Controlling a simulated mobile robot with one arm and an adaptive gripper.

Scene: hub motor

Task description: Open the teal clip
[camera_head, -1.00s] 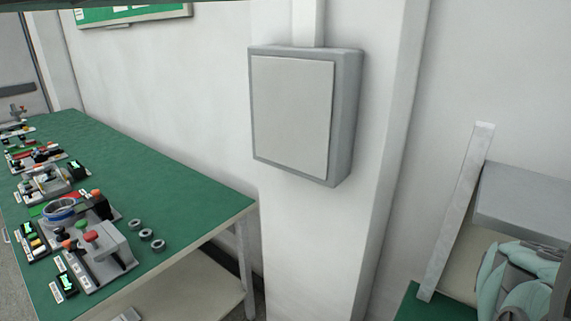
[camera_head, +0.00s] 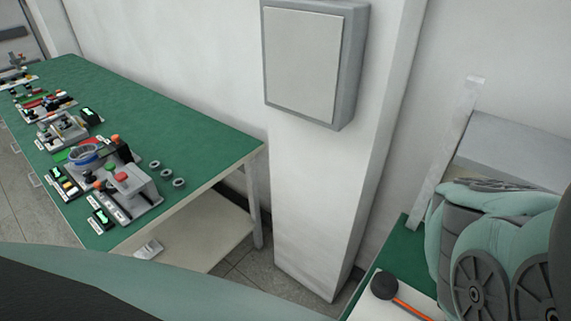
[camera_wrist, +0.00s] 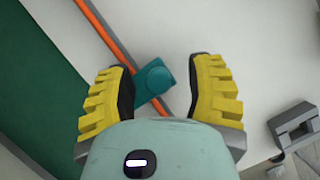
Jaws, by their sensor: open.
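In the wrist view the teal clip (camera_wrist: 154,80) sits across an orange rod or cable (camera_wrist: 112,40) over a pale surface. My gripper (camera_wrist: 160,88) is open, with its yellow ribbed fingers apart on the left and right of the clip. The clip lies between the fingertips in the picture; I cannot tell how far below them it is. In the head view the orange rod (camera_head: 408,306) shows at the lower right with a black round end, and the clip is out of sight there.
A green surface (camera_wrist: 30,95) is at the left of the wrist view, a grey bracket (camera_wrist: 296,128) at the right. In the head view a green workbench (camera_head: 160,110) with several fixtures and small rings stands left. A grey wall box (camera_head: 305,60) hangs on a column.

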